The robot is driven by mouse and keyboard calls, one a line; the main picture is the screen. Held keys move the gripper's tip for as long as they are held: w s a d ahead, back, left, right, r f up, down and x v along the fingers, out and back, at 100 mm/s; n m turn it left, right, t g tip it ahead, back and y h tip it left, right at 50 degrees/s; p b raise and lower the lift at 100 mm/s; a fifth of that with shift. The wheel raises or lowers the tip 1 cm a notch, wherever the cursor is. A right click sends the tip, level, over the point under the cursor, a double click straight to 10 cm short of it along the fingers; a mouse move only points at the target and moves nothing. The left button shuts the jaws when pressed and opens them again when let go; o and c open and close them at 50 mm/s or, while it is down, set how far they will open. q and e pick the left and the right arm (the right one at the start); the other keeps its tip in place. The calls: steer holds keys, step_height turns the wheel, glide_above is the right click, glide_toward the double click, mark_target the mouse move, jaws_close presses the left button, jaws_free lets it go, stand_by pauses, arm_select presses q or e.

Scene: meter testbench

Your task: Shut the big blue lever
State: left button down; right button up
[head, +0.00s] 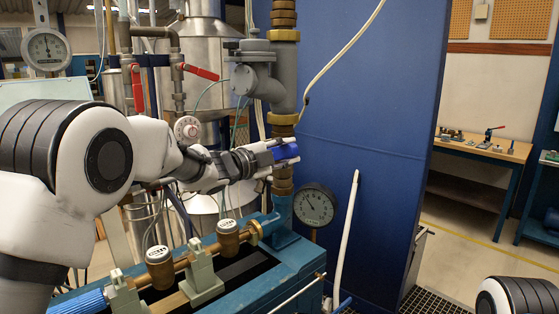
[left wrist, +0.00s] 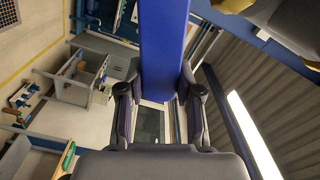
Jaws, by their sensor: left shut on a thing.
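The big blue lever (head: 286,152) sits on the vertical brass and grey pipe, in front of the blue panel. Only a short blue part of it shows in the head view, at the fingers. My left gripper (head: 272,160) is shut on it from the left. In the left wrist view the lever (left wrist: 164,45) is a broad blue bar coming down from the top, its end between the two fingers of the gripper (left wrist: 160,88). Its joint with the valve is hidden by the gripper. My right gripper is out of view.
A pressure gauge (head: 315,205) is just right of the pipe, below the gripper. A grey valve body (head: 258,80) is above it. The teal bench (head: 290,265) with brass meters (head: 228,237) lies below. The blue panel (head: 370,110) stands close behind, and open floor lies to the right.

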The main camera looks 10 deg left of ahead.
arm_select(q)
steer(key=shift+s+d+f+m+b, duration=0.1)
steer(key=shift+d+f+m+b, duration=0.1)
steer(key=shift+f+m+b, duration=1.15)
steer(key=shift+s+d+f+m+b, duration=0.15)
steer(key=shift+f+m+b, duration=0.6)
steer(key=shift+b, duration=1.15)
steer(key=shift+r, duration=0.15)
steer(key=c, duration=0.9)
jaws_free()
steer(key=shift+w, duration=0.15)
steer(key=shift+o, duration=0.7)
steer(key=shift+w+d+f, duration=0.25)
steer(key=shift+w+f, duration=0.1)
steer(key=shift+w, duration=0.05)
steer(key=v, duration=1.2)
